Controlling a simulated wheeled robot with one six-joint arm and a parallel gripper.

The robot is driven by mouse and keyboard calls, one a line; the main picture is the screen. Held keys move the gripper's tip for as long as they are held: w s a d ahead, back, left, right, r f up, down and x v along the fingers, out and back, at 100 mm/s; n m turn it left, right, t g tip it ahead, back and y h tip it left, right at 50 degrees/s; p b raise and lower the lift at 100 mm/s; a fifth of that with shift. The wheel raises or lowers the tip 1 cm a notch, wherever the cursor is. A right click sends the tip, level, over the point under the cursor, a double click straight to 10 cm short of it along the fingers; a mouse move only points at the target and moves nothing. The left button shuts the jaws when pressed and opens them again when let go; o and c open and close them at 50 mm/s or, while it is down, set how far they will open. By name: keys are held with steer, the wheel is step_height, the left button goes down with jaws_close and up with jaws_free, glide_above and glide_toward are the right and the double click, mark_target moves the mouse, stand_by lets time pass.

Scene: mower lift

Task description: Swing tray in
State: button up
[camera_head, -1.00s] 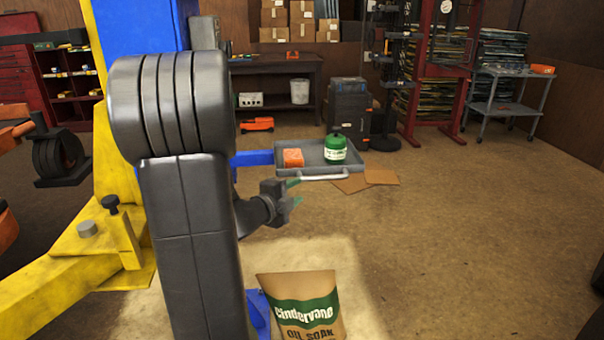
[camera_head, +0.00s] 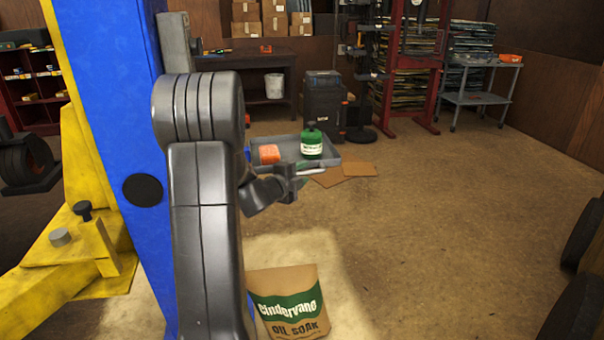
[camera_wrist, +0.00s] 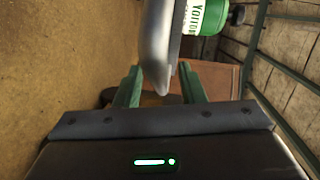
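The grey tray (camera_head: 328,160) is at the centre of the head view, beside the blue lift post. It holds a green container with a white label (camera_head: 312,146) and an orange box (camera_head: 269,154). My gripper (camera_head: 298,184) is at the tray's near edge, by its pale handle (camera_head: 312,171). In the wrist view, a grey bar (camera_wrist: 156,50), which looks like the handle, reaches between the two green fingers of my gripper (camera_wrist: 162,88). The fingers are apart, with gaps beside the bar. My arm hides the tray's left side and its support.
The blue post (camera_head: 112,120) and yellow lift arm (camera_head: 75,258) stand at left. A paper sack (camera_head: 289,300) stands on the floor in front. Dark tyres (camera_head: 578,235) are at the right edge. The floor between is clear.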

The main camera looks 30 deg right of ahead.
steer(key=shift+w+d, duration=0.1)
steer(key=shift+d, duration=0.05)
steer(key=shift+c, duration=0.3)
jaws_close()
steer(key=shift+d+f, duration=0.1)
